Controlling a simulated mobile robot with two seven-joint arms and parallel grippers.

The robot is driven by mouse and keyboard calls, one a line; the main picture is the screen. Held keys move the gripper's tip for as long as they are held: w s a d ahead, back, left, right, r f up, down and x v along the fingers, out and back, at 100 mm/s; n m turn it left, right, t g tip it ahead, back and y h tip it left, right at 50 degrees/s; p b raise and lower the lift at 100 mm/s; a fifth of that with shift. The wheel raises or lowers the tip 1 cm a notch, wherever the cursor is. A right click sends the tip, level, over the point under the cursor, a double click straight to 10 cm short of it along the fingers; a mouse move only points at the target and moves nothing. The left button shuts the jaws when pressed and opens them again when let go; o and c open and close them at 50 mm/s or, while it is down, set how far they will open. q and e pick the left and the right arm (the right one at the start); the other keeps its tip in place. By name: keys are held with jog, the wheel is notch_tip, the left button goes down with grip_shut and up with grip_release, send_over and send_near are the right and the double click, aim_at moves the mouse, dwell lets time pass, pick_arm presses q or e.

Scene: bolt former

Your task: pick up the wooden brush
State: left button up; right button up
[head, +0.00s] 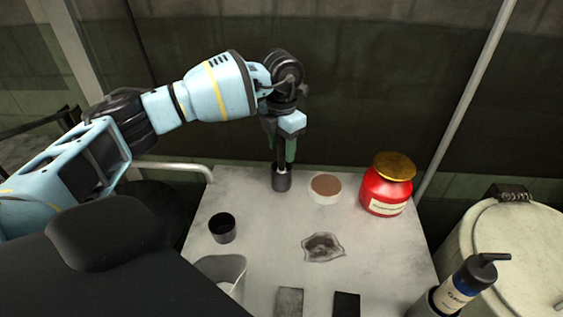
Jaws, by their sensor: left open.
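My left gripper (282,160) points straight down over the far edge of the grey table (260,225), with its jaws open. Its fingers end right above or at the top of a small dark cylindrical holder (281,183). I cannot tell whether they touch it. A small pale bit shows between the fingertips at the holder's mouth. I cannot make out a wooden brush clearly; the gripper covers whatever stands in that holder. My right gripper is not in view.
A white tub with a brown top (325,188) stands just right of the holder. Beyond it is a red jar with a gold lid (386,190). A black cup (222,229), a crumpled clear piece (323,247) and a pump bottle (462,285) are nearer. A pale drum (510,250) stands right.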

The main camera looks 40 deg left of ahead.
pick_arm(q)
jog(key=shift+f, duration=0.3)
jog(key=shift+c, duration=0.5)
grip_shut()
jog(key=shift+r, duration=0.1)
